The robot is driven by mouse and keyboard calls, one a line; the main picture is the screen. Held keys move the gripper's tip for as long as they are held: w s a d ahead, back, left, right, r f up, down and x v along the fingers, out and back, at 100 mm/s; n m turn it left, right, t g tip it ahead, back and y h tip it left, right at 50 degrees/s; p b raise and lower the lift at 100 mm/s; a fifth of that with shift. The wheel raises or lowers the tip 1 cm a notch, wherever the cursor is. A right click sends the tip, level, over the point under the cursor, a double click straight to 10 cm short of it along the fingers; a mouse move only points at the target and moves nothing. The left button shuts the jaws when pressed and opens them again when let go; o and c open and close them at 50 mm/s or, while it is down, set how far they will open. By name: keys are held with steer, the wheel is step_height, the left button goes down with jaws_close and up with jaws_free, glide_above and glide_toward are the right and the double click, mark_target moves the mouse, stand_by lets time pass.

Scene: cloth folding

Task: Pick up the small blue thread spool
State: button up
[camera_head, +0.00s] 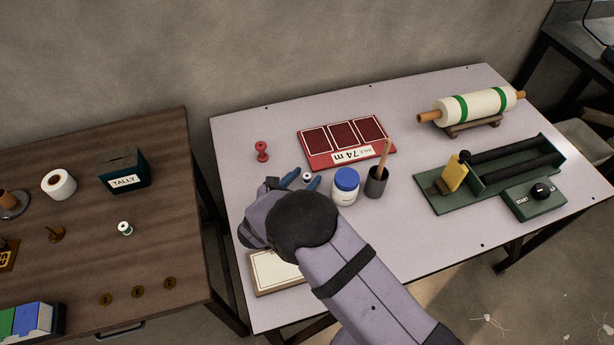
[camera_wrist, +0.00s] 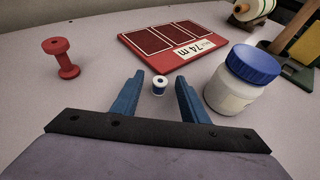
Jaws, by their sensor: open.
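The small blue thread spool (camera_wrist: 159,86) stands upright on the pale table, with a white top and a blue band. In the wrist view it sits between the two blue fingers of my gripper (camera_wrist: 159,88), which is open, with a gap on each side of the spool. In the head view the spool (camera_head: 306,177) shows as a small pale spot by the blue fingertips of my gripper (camera_head: 301,180). My own arm hides the table just in front of it there.
A white jar with a blue lid (camera_wrist: 235,80) stands close to the right finger. A red spool (camera_wrist: 62,58) stands to the left. A red board (camera_head: 345,140) lies behind. A cup with a stick (camera_head: 377,183) is right of the jar. The table between the red spool and fingers is clear.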

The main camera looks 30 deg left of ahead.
jaws_close()
steer(key=shift+r, duration=0.1)
step_height(320, 180, up, 10)
steer(key=shift+b, duration=0.45)
stand_by(0.4)
